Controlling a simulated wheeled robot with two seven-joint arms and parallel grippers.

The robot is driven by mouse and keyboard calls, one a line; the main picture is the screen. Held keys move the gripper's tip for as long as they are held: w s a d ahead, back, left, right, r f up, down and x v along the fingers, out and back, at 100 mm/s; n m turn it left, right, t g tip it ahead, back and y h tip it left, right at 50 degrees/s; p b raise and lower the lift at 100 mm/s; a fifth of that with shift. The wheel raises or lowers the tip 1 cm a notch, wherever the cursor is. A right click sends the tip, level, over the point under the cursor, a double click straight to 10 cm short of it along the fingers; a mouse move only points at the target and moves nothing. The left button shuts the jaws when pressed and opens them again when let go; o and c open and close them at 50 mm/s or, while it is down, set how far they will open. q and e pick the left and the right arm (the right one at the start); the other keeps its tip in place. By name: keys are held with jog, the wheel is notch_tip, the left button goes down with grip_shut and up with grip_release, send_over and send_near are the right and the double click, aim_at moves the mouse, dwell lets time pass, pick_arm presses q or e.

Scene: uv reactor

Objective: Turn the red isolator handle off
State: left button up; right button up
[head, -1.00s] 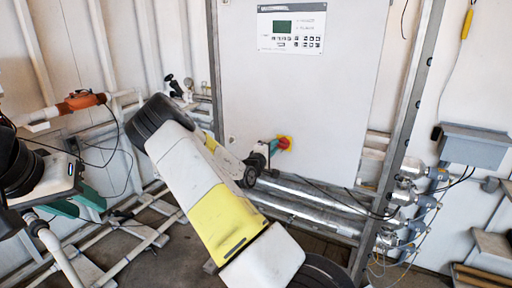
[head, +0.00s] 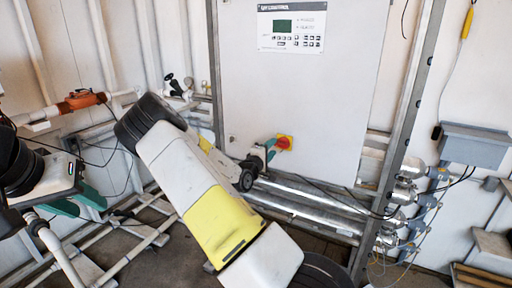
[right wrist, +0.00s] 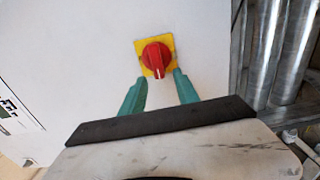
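The red isolator handle (head: 284,143) sits on a yellow square plate on the front of the white cabinet (head: 300,95). In the right wrist view the red handle (right wrist: 156,55) shows clearly, with a white mark on its lower end, and its yellow plate (right wrist: 140,46) is slightly tilted. In the head view my right gripper (head: 268,150) is just left of the handle. My left gripper (head: 92,211) is open and empty at the far left.
A control panel (head: 291,27) is at the cabinet top. Metal pipes (head: 305,203) run below the cabinet, and a steel post (head: 400,125) stands at its right. White pipework with an orange fitting (head: 82,100) is at the left. A grey box (head: 474,146) hangs at the right.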

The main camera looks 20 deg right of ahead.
jog(key=v, duration=0.5)
jog(key=shift+s+a, duration=0.15)
jog(key=s+a+f+m+g+y, duration=0.35)
jog(key=a+f+m+y, duration=0.2)
jog(key=a+y, duration=0.35)
jog(key=s+a+r+m+y, duration=0.2)
jog(key=s+a+r+y, duration=0.45)
jog(key=a+r, duration=0.35)
jog(key=s+r+g, duration=0.1)
jog(key=s+r, duration=0.4)
jog(key=s, duration=0.6)
jog(key=s+r+g, duration=0.1)
jog(key=s+r, duration=0.5)
jog(key=s, duration=0.5)
jog(key=shift+a+r, duration=0.15)
jog(key=shift+a, duration=0.25)
